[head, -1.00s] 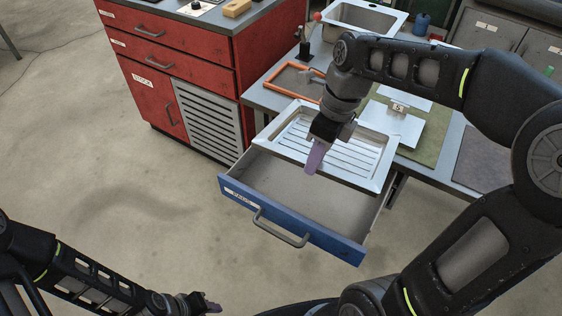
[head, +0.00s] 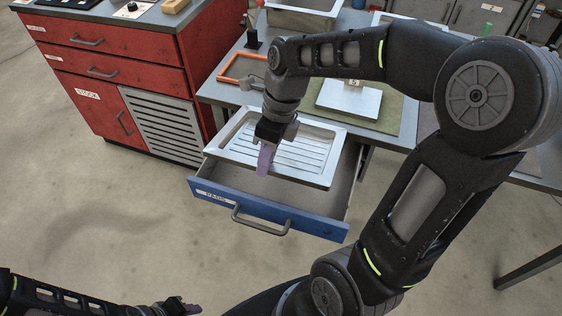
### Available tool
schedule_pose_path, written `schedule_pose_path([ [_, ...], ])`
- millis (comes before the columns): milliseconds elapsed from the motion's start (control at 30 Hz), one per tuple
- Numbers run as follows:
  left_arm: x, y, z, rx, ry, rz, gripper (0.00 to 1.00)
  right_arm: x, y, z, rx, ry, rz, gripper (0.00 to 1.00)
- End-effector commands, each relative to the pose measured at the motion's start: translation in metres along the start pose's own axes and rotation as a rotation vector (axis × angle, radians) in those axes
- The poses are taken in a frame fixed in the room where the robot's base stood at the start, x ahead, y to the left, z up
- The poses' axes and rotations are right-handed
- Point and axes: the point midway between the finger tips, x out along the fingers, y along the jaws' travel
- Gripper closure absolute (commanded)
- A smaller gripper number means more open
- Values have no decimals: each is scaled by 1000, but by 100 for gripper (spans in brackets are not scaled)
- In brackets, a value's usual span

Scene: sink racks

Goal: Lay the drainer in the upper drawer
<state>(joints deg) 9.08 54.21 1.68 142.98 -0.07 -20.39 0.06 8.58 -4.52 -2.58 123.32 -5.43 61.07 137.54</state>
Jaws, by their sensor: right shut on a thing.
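The drainer (head: 303,158) is a shallow silver metal tray with a ribbed floor. It is over the back part of the open upper drawer (head: 318,225), which has a blue front with a label and a grey handle. My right gripper (head: 264,160), with purple fingers, is shut on the drainer near its front left part. The front strip of the drawer's inside shows bare; the back is hidden under the drainer. I cannot tell whether the drainer touches the drawer. My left gripper (head: 190,307) is low at the bottom edge, away from the drawer, its jaws unclear.
A red cabinet (head: 100,68) stands to the left. The worktop behind the drawer holds an orange frame (head: 243,66), a green mat (head: 388,115) with a white scale (head: 349,98), and a sink (head: 300,18). The floor in front is clear.

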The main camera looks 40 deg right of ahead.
Motion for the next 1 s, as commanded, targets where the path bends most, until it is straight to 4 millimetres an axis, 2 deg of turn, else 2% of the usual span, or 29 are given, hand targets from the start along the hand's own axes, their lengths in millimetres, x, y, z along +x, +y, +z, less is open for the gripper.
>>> schedule_pose_path([
  [200,3,-1,0,0,0,0,66,54,-12,-8,2,3,3,100],
  [467,6,-3,0,0,1,0,66,101,-24,-15,2,1,1,100],
  [733,1,0,0,0,0,0,66,91,-61,-13,2,-2,-2,100],
  [1000,0,0,0,0,0,0,66,90,-68,-12,0,-2,-2,100],
])
